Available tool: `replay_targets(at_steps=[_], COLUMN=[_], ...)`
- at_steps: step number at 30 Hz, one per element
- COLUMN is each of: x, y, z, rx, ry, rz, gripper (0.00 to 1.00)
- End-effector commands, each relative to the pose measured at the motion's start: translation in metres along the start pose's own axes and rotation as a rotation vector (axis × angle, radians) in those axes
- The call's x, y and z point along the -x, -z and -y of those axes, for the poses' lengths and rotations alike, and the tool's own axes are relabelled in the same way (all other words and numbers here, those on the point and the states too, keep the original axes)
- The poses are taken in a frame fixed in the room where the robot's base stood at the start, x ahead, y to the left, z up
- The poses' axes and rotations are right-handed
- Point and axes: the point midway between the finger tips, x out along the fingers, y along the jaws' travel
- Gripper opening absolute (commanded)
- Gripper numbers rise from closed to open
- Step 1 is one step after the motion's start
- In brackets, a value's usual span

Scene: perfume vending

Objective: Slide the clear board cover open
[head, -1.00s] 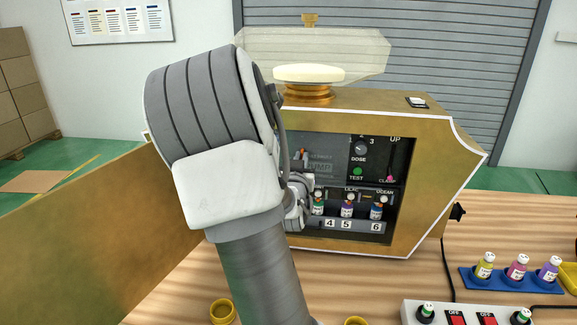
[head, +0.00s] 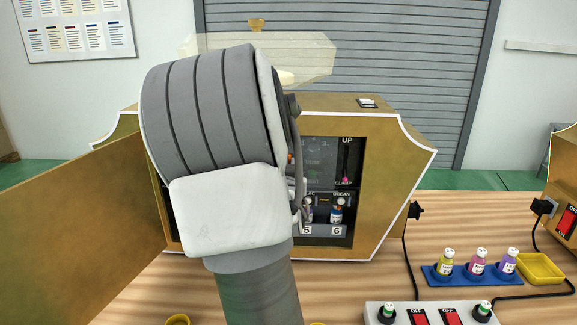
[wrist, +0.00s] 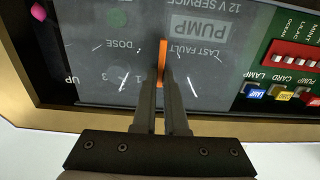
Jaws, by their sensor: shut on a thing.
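The clear board cover (wrist: 220,75) shows in the wrist view as a smoky see-through sheet, upside down, with "PUMP" and "DOSE" lettering showing through. Its upright orange tab (wrist: 162,58) is between my fingertips, and my gripper (wrist: 163,75) is shut on it. Right of the sheet in that view, a green board (wrist: 285,65) with a red switch block and coloured fuses lies uncovered.
The gold machine (head: 385,170) has a door panel (head: 80,215) swung out at the left. Bottles numbered 5 and 6 (head: 336,214) sit below the cover. A blue bottle rack (head: 475,277), a yellow tray (head: 541,268) and a switch box (head: 400,313) stand at the right.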

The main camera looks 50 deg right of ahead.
Motion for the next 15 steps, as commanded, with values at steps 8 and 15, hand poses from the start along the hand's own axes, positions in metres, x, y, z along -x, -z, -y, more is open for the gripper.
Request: replay_targets(at_steps=[8,15], x=[0.0002,0.0], y=[-0.0006,-0.0002], z=[-0.0054,-0.0036], rx=[0.0,0.0], ry=[-0.012,-0.008], rz=[0.002,0.001], gripper=[0.35,0.4])
